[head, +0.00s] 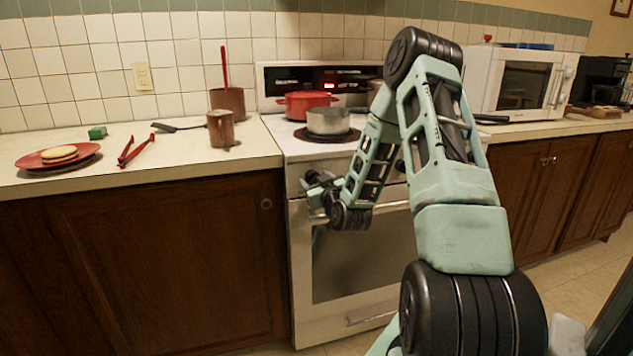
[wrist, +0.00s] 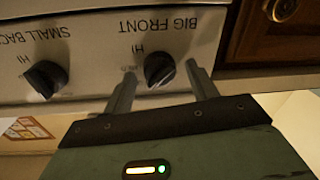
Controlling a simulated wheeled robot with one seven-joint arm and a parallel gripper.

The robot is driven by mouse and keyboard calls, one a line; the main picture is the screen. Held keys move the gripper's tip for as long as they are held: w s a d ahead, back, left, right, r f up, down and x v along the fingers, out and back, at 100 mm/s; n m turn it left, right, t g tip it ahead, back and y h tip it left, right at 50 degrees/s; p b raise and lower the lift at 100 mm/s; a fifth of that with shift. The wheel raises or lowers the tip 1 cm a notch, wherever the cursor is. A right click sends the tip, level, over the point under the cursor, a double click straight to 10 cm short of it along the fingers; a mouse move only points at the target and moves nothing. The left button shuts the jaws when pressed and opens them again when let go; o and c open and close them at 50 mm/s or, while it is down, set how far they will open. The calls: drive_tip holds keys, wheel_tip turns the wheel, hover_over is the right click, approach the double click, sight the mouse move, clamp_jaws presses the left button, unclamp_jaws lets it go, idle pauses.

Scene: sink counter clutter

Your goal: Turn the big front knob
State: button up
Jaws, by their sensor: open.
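The big front knob (wrist: 160,70) is black and round, on the stove's pale front panel, under upside-down lettering "BIG FRONT" and "HI" in the wrist view. My gripper (wrist: 161,68) is open, with one finger on each side of this knob and visible gaps between; whether the fingertips reach past its face I cannot tell. In the head view my gripper (head: 311,183) is at the left end of the stove's front panel, and the knob is not discernible there.
The small back knob (wrist: 46,78) sits beside the big front one. A wooden cabinet (wrist: 262,35) borders the panel near one finger. On the stove (head: 275,136) stand a red pot (head: 306,103) and a metal pot (head: 328,122). The oven door handle (head: 392,207) runs below the panel.

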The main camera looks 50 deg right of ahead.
drive_tip(key=c, duration=1)
drive_tip(key=shift+m+b, duration=0.3)
drive_tip(key=shift+m, duration=0.2)
drive_tip(key=o, duration=1)
drive_tip(key=shift+s, duration=0.15)
